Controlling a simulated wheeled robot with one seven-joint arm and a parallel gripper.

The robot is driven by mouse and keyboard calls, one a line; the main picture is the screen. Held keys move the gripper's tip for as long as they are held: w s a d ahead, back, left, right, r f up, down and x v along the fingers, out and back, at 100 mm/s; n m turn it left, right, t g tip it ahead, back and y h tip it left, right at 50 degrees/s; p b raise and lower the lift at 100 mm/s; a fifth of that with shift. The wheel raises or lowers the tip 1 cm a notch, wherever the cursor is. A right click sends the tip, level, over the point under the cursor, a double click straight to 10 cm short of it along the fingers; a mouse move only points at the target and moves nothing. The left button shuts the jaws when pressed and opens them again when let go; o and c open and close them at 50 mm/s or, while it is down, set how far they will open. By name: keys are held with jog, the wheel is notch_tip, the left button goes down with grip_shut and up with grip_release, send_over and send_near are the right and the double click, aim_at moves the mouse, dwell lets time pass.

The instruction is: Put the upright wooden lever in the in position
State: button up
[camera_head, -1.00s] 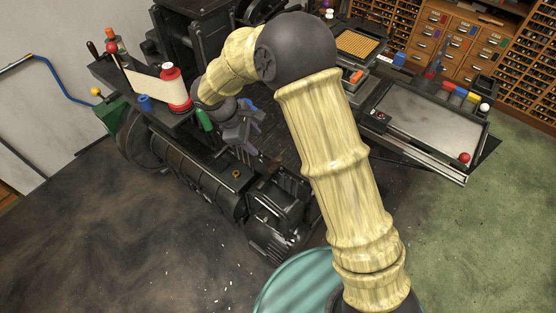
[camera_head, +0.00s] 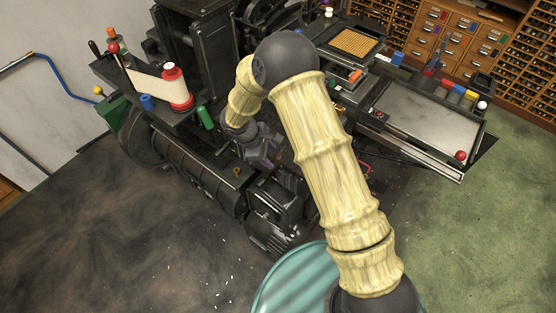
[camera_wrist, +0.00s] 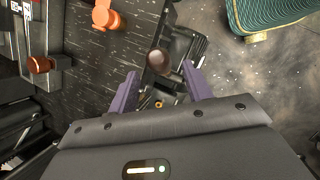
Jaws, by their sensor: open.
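In the wrist view, a dark brown rounded knob (camera_wrist: 163,62), seemingly the top of the upright wooden lever, is seen nearly end-on. It appears in the gap between the two purple fingers of my gripper (camera_wrist: 161,88), a little beyond their tips. The fingers are apart, with nothing gripped. In the head view, my gripper (camera_head: 263,155) hangs over the machine's right end, above the black motor-like housing (camera_head: 284,203). I cannot make out the lever there; my arm and gripper hide part of that area.
The black machine (camera_head: 205,175) runs diagonally under my arm. A green handle (camera_head: 205,117) and a red spool (camera_head: 176,92) are to the left. A flat grey tray (camera_head: 420,115) is to the right. In the wrist view, an orange knob (camera_wrist: 103,17) and a red-brown knob (camera_wrist: 40,64) lie left.

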aim_at(278, 163)
jog(key=p+x, duration=0.1)
jog(key=x, duration=0.6)
jog(key=shift+f+p, duration=0.1)
jog(key=shift+p, duration=0.3)
jog(key=shift+c, duration=0.4)
grip_shut()
